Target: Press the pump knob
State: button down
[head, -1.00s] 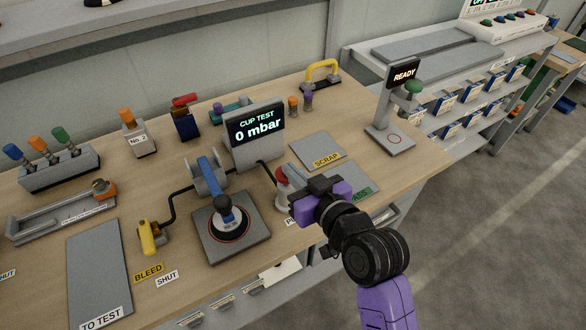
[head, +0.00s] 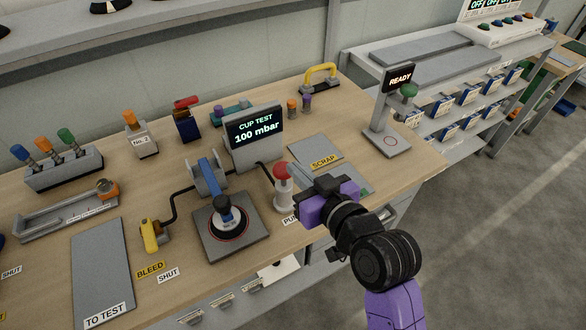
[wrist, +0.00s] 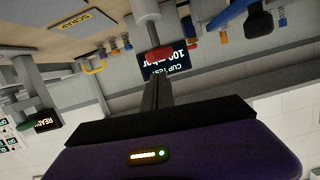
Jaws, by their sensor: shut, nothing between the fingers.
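The pump knob (head: 283,171) is a red cap on an upright white post, standing on the bench to the right of the suction cup plate. In the wrist view, which is upside down, the red knob (wrist: 160,53) is just beyond my fingertips. My gripper (head: 291,168) is shut and empty, with its grey fingers pointing left at the knob's top. Whether the fingertips touch the knob, I cannot tell. The gauge display (head: 255,128) behind it reads "CUP TEST 100 mbar". It also shows in the wrist view (wrist: 171,62).
A suction cup (head: 228,218) with a blue lever sits on a grey plate left of the pump. A yellow bleed valve (head: 150,236) is farther left. The SCRAP pad (head: 315,148) lies behind my gripper, and a READY stand (head: 387,141) is at the right.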

jog(key=b+v, duration=0.1)
jog(key=v, duration=0.6)
jog(key=shift+s, duration=0.1)
